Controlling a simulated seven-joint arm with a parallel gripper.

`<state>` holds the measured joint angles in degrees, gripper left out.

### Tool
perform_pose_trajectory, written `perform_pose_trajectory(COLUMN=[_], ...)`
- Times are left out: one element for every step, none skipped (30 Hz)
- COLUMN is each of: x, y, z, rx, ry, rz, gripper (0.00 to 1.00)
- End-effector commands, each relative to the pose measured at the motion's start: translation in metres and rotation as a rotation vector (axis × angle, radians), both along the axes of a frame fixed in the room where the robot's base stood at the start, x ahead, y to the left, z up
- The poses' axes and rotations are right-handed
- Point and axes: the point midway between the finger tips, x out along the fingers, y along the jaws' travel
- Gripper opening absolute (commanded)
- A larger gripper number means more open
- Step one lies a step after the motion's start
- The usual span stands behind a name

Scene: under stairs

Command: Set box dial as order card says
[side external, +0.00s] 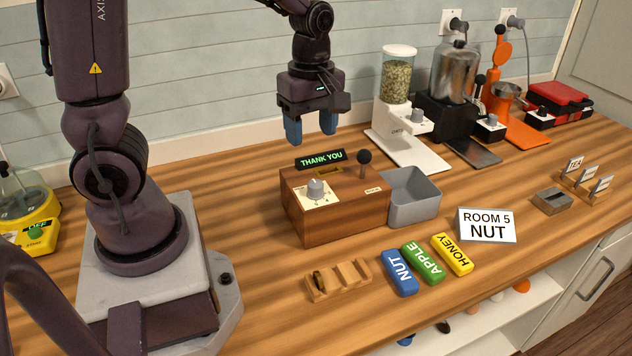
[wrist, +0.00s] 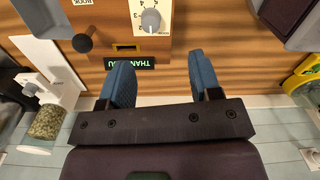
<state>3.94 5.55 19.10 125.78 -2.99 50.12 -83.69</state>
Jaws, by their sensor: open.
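The wooden box (side external: 345,210) stands mid-counter, with a grey dial (side external: 316,188) on a white numbered plate on its top. The dial also shows in the wrist view (wrist: 151,19); which number it points at is too small to tell. A small display (side external: 321,159) on the box reads THANK YOU. The order card (side external: 487,226) stands to the right of the box and reads ROOM 5, NUT. My gripper (side external: 311,130) is open and empty above the back of the box, with blue fingers pointing down, apart from the dial.
A black-knobbed lever (side external: 365,158) rises beside the dial, and a grey bin (side external: 413,197) adjoins the box. Blue NUT (side external: 399,273), green APPLE (side external: 422,264) and yellow HONEY (side external: 453,254) blocks lie in front, by a wooden rack (side external: 338,279). A grain dispenser (side external: 396,90) stands behind.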

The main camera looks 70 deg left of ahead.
Motion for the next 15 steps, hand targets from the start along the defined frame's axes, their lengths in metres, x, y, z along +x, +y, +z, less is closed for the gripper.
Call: perform_pose_trajectory(x=[0.004,0.006,0.009,0.010,0.012,0.013,0.014,0.014,0.014,0.014,0.014,0.014,0.014,0.014,0.014], y=[0.005,0.008,0.010,0.012,0.013,0.013,0.013,0.013,0.013,0.013,0.013,0.013,0.013,0.013,0.013], z=[-0.004,-0.005,-0.004,-0.004,-0.002,-0.001,0.000,0.000,0.000,0.000,0.000,0.000,-0.001,-0.002,-0.005], rx=[0.009,0.013,0.017,0.019,0.020,0.019,0.019,0.018,0.018,0.019,0.018,0.019,0.019,0.019,0.020], ry=[0.010,0.011,0.009,0.005,-0.002,-0.008,-0.011,-0.011,-0.012,-0.011,-0.011,-0.011,-0.010,-0.009,-0.008], rz=[0.145,0.230,0.336,0.410,0.476,0.553,0.604,0.647,0.696,0.726,0.750,0.773,0.785,0.794,0.799], gripper=[0.58,0.58,0.58,0.58,0.58,0.58,0.58,0.58,0.58,0.58,0.58,0.58,0.58,0.58,0.58])
